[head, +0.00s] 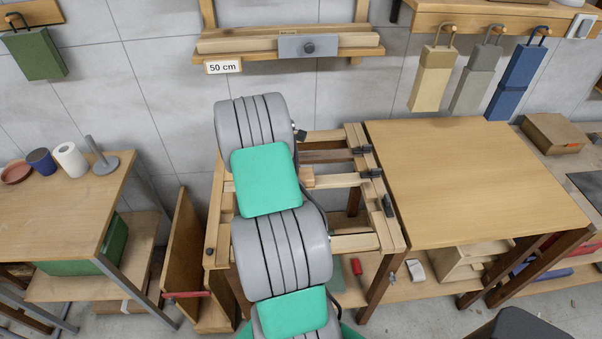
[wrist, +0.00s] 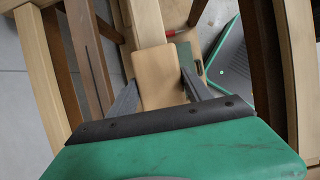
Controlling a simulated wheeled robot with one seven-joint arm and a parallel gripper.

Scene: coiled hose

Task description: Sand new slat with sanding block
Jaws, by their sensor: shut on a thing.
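My gripper (wrist: 158,77) is shut on a tan block (wrist: 160,78), which looks like the sanding block, between its two dark fingers. The block's far end overlaps a pale wooden slat (wrist: 146,22) in the wrist view; I cannot tell if they touch. In the head view the block (head: 307,177) shows just right of my arm, at the pale slat (head: 340,180) across a wooden frame (head: 390,230). My arm hides the fingers and the slat's left part there. Other slats of the frame (head: 330,156) lie parallel, some darker.
Dark clamps (head: 372,173) sit along the frame's right side. A bare wooden table (head: 470,180) stands at right. A shelf with a wooden bar (head: 240,44) hangs behind. A table with cups (head: 70,158) stands at left.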

